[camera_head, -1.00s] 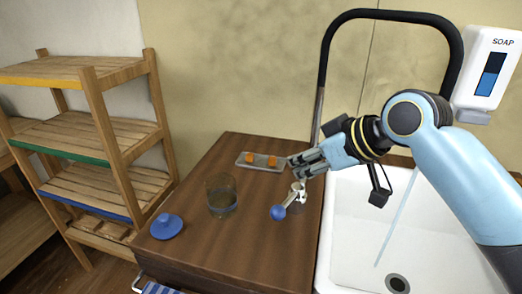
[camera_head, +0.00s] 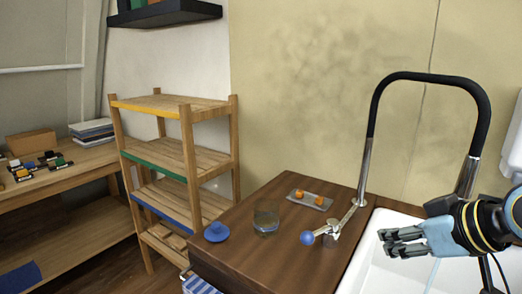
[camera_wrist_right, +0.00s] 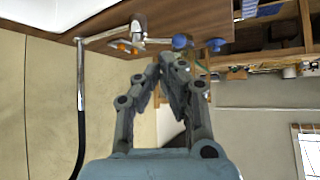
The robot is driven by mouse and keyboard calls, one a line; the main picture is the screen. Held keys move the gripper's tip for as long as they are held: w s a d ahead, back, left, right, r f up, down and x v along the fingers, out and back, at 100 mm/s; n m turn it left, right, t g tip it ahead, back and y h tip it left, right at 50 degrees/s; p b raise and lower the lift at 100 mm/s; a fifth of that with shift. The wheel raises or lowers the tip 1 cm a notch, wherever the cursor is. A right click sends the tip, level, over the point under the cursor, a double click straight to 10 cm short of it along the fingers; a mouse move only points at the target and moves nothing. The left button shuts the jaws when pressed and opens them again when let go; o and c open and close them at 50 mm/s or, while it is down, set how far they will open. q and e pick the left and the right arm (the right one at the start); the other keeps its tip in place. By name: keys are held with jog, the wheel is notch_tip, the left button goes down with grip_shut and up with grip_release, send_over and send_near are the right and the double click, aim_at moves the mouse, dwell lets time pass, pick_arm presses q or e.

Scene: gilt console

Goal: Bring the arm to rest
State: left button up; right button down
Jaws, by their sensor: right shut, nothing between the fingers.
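My right gripper (camera_head: 384,243) is at the right of the head view, above the white sink (camera_head: 385,225). It is shut and empty, apart from the tap lever with its blue ball end (camera_head: 307,238). In the right wrist view, the fingers of my right gripper (camera_wrist_right: 173,60) meet at their tips with nothing between them. The blue ball (camera_wrist_right: 181,41) shows just beyond them there. My left gripper is not in view.
The black arched tap (camera_head: 430,77) rises behind the sink. A glass (camera_head: 266,217), a blue lidlike object (camera_head: 216,232) and a grey tray (camera_head: 318,203) with orange pieces stand on the wooden counter (camera_head: 260,260). A wooden shelf (camera_head: 190,150) stands left.

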jog(key=s+d+f+m+g+h, duration=0.2)
jog(key=s+f+h, duration=0.1)
jog(key=s, duration=0.9)
jog(key=s+d+f+m+g+h, duration=0.2)
jog(key=s+f+g, duration=0.15)
jog(key=s, duration=0.85)
notch_tip(320, 180, down, 35)
jog(key=s+d+b, duration=0.2)
jog(key=d+b, duration=0.1)
jog(key=b, duration=0.6)
pick_arm(q)
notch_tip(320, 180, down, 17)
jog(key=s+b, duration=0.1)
jog(key=b, duration=0.7)
pick_arm(e)
jog(key=s+f+g, duration=0.1)
jog(key=s+f, duration=0.8)
jog(key=f, duration=0.3)
jog(key=s+f+m+g, duration=0.1)
jog(key=s+f, duration=0.9)
jog(key=f, duration=0.2)
jog(key=shift+d+f, duration=0.35)
jog(key=shift+f, duration=0.05)
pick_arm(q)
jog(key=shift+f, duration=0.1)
